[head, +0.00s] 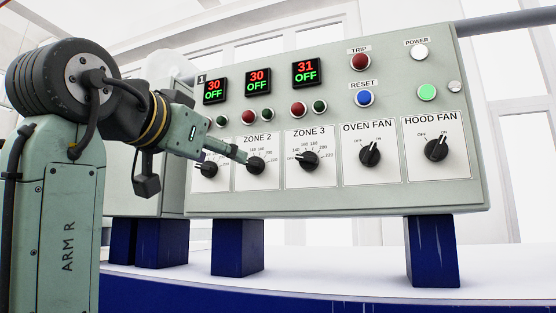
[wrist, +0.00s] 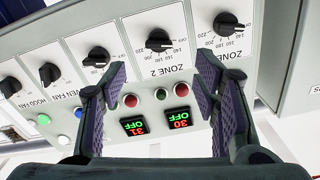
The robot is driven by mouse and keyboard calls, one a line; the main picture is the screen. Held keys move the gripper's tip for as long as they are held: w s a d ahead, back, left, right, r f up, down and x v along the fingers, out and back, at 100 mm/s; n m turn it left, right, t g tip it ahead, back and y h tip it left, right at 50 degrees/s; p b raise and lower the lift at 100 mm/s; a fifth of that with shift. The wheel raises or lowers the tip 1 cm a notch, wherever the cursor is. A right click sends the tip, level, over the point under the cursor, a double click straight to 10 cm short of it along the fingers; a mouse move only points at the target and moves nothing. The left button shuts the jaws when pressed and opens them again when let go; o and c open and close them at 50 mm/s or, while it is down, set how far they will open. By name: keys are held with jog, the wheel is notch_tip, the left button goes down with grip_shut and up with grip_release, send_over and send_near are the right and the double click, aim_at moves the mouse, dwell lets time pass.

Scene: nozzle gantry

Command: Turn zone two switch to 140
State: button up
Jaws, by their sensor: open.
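The zone two switch is a black rotary knob (head: 256,166) on a white plate marked ZONE 2, with a printed number scale around it. It also shows in the wrist view (wrist: 159,41), upside down, between and beyond my fingertips. Its pointer appears to be at the OFF side there. My gripper (wrist: 160,72) is open, with one finger on each side of the view and nothing between them. In the head view my gripper (head: 241,157) reaches from the left, close to the knob and partly over its plate. Contact cannot be told. The zone two display (head: 258,82) reads 30 OFF.
The zone three knob (head: 309,160) is to the right and the zone one knob (head: 208,169) to the left, partly behind my arm. Oven fan (head: 370,154) and hood fan (head: 436,147) knobs are farther right. Red and green buttons (head: 248,116) sit above the plates.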

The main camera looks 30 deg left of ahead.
aim_at(248, 164)
jog(key=p+x, duration=0.3)
jog(key=x, duration=0.7)
jog(key=shift+w, duration=0.25)
jog(key=shift+c, duration=0.6)
jog(key=c, duration=1.1)
jog(key=shift+o, duration=0.2)
jog(key=shift+m, duration=0.4)
jog(key=shift+a+m, duration=0.1)
jog(key=shift+m, duration=2.4)
